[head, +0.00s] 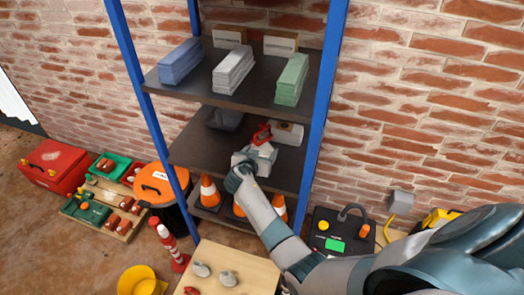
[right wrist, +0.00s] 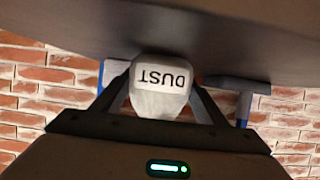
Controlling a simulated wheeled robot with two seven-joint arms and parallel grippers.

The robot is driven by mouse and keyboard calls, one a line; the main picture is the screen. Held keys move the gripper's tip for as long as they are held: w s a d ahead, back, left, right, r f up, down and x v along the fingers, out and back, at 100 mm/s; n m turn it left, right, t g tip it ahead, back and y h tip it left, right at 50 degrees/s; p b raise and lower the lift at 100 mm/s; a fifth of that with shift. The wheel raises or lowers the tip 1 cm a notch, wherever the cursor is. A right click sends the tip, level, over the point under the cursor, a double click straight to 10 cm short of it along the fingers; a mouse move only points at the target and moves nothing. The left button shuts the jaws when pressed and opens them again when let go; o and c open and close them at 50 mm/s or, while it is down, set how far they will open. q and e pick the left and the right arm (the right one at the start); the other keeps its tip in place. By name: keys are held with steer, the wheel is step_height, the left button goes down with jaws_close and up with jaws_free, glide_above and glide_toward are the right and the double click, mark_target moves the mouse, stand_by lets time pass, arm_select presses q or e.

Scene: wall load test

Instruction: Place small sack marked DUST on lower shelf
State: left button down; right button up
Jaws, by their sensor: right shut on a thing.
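The small pale sack marked DUST (right wrist: 160,90) is between the fingers of my right gripper (right wrist: 160,105), which is shut on it. Its lettering appears upside down in the right wrist view. In the head view my right gripper (head: 255,160) is over the dark lower shelf (head: 195,154), between the blue posts; the sack is hard to tell from the hand there. A dark board fills the top of the right wrist view, close to the sack; I cannot tell whether they touch. My left gripper is not in view.
A red thing (head: 262,133), a pale box (head: 287,133) and a grey container (head: 225,118) are near the hand. The upper shelf (head: 205,92) holds folded stacks. Traffic cones (head: 209,190) stand below. A wooden table (head: 250,268) carries small pale items. The shelf's left part is clear.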

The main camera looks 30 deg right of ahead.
steer(key=shift+f, duration=0.1)
steer(key=o, duration=1.4)
steer(key=shift+s+a+r, duration=0.1)
steer(key=shift+a+r, duration=0.05)
steer(key=shift+r, duration=0.1)
steer(key=p+v, duration=0.3)
steer(key=v, duration=0.8)
steer(key=shift+s+a+p, duration=0.15)
steer(key=shift+a+p, duration=0.05)
steer(key=shift+p, duration=0.15)
steer(key=shift+s, duration=0.1)
steer(key=shift+a, duration=0.1)
